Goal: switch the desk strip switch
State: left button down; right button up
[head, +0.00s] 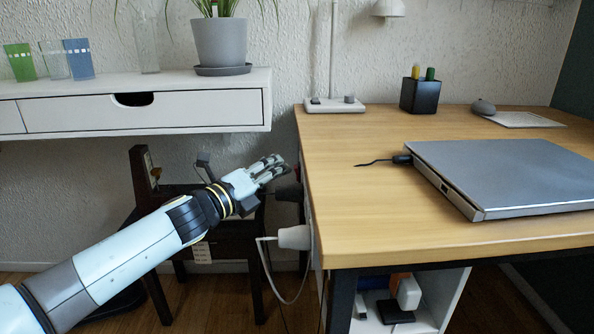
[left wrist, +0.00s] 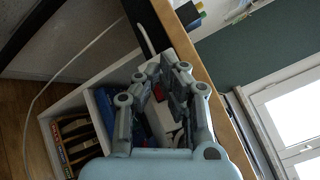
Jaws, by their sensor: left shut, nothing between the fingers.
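A desk strip (head: 307,205) is fixed to the left side of the wooden desk and shows only as a narrow, edge-on band. A black plug and a white plug (head: 295,238) stick out of it. My left gripper (head: 273,167) is shut and empty, just left of the desk side near the upper end of the strip. In the left wrist view its fingers (left wrist: 165,68) point along the desk edge. My right gripper is not in view.
The desk top (head: 370,220) carries a silver laptop (head: 510,170), a pen cup (head: 420,95) and a lamp base. A dark chair (head: 150,200) stands behind my left arm. A white cable hangs below the strip. A white shelf (head: 190,105) is above.

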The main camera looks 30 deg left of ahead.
pick_arm(q)
jog(key=shift+w+d+r, duration=0.1)
jog(key=shift+w+d, duration=0.1)
jog(key=shift+d, duration=0.15)
dwell(0.6)
jog(key=shift+s+a+f+b, duration=0.2)
jog(key=shift+s+a+b, duration=0.4)
jog(key=shift+a, duration=0.25)
